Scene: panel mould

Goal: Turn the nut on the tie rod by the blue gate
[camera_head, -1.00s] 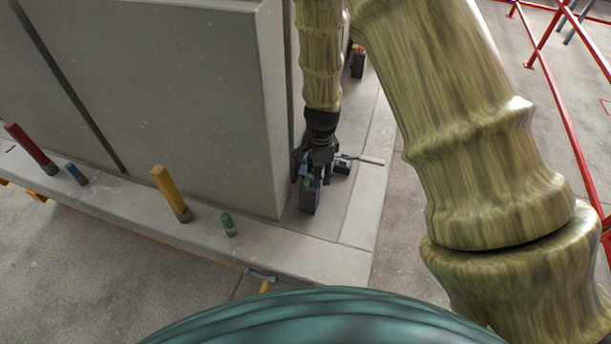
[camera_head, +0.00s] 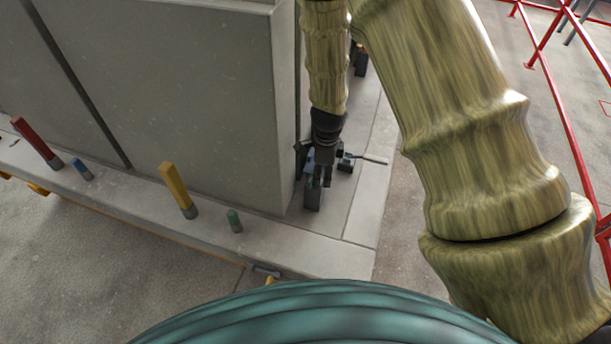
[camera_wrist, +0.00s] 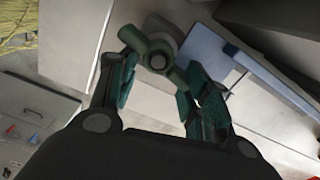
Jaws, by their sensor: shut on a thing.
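The nut (camera_wrist: 157,55) is a dull green winged piece with a round grey rod end in its middle, seen nearly end-on in the wrist view.
The tall concrete panel (camera_head: 190,100) stands close left of my gripper. Red (camera_head: 36,142), yellow (camera_head: 176,188) and green (camera_head: 234,220) posts line the ledge. Red railing (camera_head: 560,110) stands right.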

